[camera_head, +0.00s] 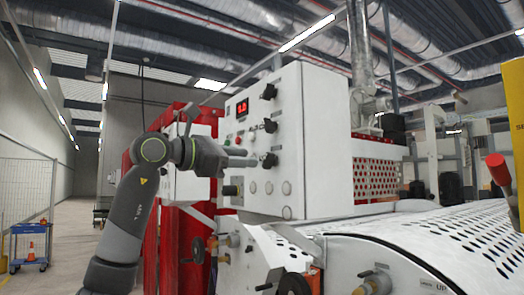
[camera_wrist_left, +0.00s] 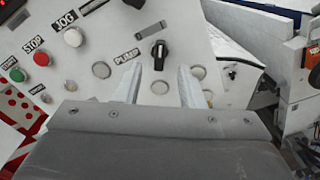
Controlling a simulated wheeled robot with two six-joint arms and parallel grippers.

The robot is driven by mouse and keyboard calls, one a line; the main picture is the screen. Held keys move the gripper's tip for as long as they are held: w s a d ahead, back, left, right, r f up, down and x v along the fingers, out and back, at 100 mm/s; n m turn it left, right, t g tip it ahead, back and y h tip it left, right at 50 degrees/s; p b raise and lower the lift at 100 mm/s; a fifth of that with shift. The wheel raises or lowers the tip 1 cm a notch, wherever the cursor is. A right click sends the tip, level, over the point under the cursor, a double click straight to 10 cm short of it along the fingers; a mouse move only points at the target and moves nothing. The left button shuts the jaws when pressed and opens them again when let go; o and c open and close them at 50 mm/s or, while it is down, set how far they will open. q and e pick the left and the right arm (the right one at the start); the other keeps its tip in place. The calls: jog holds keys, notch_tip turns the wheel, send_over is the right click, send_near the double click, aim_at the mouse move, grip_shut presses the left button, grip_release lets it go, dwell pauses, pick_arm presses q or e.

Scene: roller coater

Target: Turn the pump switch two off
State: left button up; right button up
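A white control panel (camera_head: 290,105) carries a column of black rotary knobs on its front. In the left wrist view, a black knob (camera_wrist_left: 159,52) with a light pointer line, roughly upright, sits beside a "PUMP" label (camera_wrist_left: 127,57); I cannot read a number on it. My left gripper (camera_head: 252,158) reaches the panel from the left, level with the lowest knob (camera_head: 268,160). In the left wrist view its two fingers (camera_wrist_left: 160,78) are apart, with the knob ahead between their tips. I see no clear contact. My right gripper is out of view.
A red display (camera_head: 242,107) and buttons, including a red one (camera_wrist_left: 42,58) and a green one (camera_wrist_left: 18,75), sit on the panel. A perforated roller cover (camera_head: 450,235) lies to the right. A blue cart (camera_head: 30,245) stands far left.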

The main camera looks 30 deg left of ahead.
aim_at(265, 159)
pick_arm(q)
jog(key=p+x, duration=0.1)
jog(key=x, duration=0.3)
jog(key=shift+w+d+r, duration=0.1)
jog(key=shift+w+d, duration=0.05)
jog(key=shift+w, duration=0.15)
jog(key=shift+w+d+p, duration=0.2)
jog(key=shift+w+p, duration=0.2)
jog(key=shift+w, duration=0.15)
grip_shut()
